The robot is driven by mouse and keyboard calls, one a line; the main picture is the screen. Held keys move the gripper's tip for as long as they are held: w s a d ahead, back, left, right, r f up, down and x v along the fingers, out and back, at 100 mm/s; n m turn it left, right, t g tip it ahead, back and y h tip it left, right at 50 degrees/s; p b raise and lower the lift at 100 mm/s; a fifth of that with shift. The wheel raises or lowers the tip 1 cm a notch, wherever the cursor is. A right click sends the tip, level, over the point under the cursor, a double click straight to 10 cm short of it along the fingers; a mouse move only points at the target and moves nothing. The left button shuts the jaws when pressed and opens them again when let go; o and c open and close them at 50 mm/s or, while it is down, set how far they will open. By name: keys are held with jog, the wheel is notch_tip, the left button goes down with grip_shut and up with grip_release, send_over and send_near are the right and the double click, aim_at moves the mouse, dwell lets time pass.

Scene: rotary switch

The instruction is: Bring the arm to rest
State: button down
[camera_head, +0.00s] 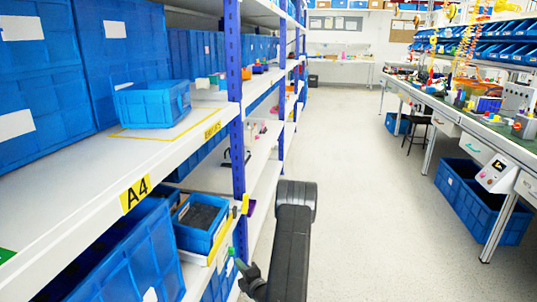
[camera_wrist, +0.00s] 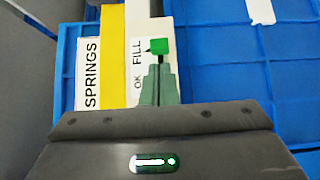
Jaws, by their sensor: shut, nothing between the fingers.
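My gripper (camera_head: 239,263) is at the bottom of the head view, beside the lower shelves, with my dark arm to its right. In the wrist view, my gripper (camera_wrist: 158,68) has its grey-green fingers together and shut. A small bright green block shows at the fingertips; I cannot tell whether it is part of the fingers or lies behind them. Labels reading SPRINGS and OK FILL are beyond the fingers.
The shelf rack (camera_head: 236,95) with blue posts stands close on the left. A blue bin (camera_head: 153,104) is on its upper board, and an open blue bin (camera_head: 198,222) is below. A workbench (camera_head: 437,118) runs along the right. The floor (camera_head: 362,190) between is clear.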

aim_at(231, 252)
jog(key=shift+x, duration=1.95)
